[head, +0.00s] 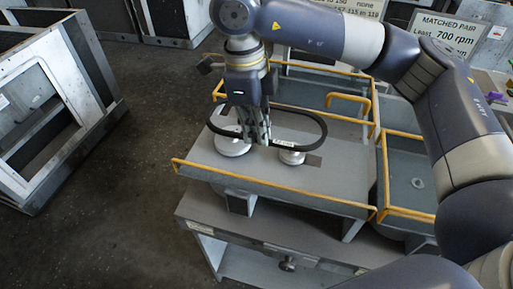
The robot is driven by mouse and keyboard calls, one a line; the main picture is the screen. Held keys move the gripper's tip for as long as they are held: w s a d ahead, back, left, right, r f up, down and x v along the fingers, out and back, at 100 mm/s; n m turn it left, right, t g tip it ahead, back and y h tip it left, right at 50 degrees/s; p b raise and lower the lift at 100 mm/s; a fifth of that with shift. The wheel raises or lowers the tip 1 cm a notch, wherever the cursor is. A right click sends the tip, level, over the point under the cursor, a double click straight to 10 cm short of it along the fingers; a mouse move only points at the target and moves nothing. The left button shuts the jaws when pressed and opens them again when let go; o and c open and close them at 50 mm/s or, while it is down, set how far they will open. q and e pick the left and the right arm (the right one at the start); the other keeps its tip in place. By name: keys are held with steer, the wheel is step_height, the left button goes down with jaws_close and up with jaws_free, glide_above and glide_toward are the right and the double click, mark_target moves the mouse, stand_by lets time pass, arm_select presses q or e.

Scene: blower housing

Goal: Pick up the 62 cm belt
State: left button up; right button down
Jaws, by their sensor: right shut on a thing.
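A black belt (322,124) forms a loop above a grey tray (330,180) with yellow rails. It carries a small pale label, too small to read, so I cannot tell its length. My right gripper (262,140) points down and is shut on the belt, hiding part of it. Two round silver discs, one at the left (232,148) and one at the right (290,157), stand on the tray below the belt. I cannot tell whether the belt touches them. My left gripper is not in view.
A side tray (405,160) holds a small grey ring (417,183). A yellow handle (350,98) rises behind the belt. A "MATCHED PAIR" sign (447,32) stands at the back right. A metal frame (60,110) stands at the left, with clear floor (145,170) between.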

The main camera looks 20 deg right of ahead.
step_height(320, 180, up, 3)
steer(key=shift+f+p, duration=0.1)
steer(key=shift+p, duration=0.3)
steer(key=shift+r+p, duration=0.95)
steer(key=shift+r, duration=0.85)
steer(key=shift+f, duration=0.1)
